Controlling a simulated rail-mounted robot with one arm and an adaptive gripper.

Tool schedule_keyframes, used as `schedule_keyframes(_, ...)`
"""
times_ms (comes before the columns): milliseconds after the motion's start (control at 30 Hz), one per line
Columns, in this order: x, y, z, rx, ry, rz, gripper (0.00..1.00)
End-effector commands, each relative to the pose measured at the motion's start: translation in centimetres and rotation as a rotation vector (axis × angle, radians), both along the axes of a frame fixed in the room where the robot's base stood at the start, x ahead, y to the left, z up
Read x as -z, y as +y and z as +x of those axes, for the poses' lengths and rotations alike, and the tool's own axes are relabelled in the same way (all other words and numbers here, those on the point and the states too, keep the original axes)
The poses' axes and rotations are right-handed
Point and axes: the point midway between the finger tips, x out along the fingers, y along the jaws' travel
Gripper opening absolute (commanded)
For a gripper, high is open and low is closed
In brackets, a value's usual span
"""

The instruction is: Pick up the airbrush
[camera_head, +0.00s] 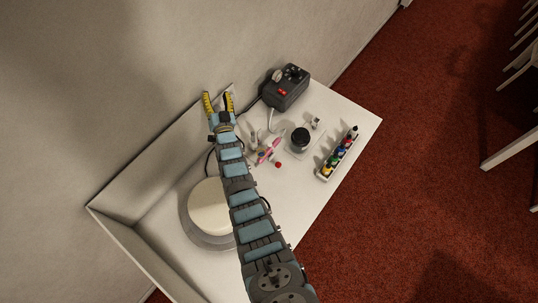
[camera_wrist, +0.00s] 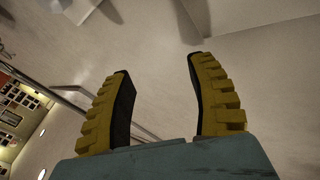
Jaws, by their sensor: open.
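A slim pink tool (camera_head: 268,151), which looks like the airbrush, lies on the white table among small items, to the right of my arm in the head view. Its exact shape is too small to make out. My gripper (camera_head: 217,97) is open and empty, with yellow-ribbed fingers spread apart, up and left of the pink tool near the wall. The wrist view shows the open fingers (camera_wrist: 160,65) with nothing between them and no airbrush in sight.
A dark compressor box (camera_head: 288,88) with a hose stands at the table's back. A round pale cake (camera_head: 209,206) sits on a turntable (camera_head: 200,238), partly behind my arm. A dark jar (camera_head: 300,140) and a rack of colour bottles (camera_head: 325,176) stand to the right.

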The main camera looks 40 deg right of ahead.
Motion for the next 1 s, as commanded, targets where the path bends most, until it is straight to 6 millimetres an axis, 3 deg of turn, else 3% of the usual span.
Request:
schedule_keyframes(33,1.0,-1.4,0.7,0.012,0.031,0.027,0.57)
schedule_keyframes(200,3.4,-4.9,2.1,0.04,0.139,0.123,0.57)
schedule_keyframes(533,6.8,-10.1,2.8,0.086,0.341,0.293,0.57)
schedule_keyframes(833,8.9,-13.9,0.9,0.133,0.537,0.463,0.57)
schedule_keyframes(1000,9.5,-15.7,-1.8,0.171,0.667,0.586,0.57)
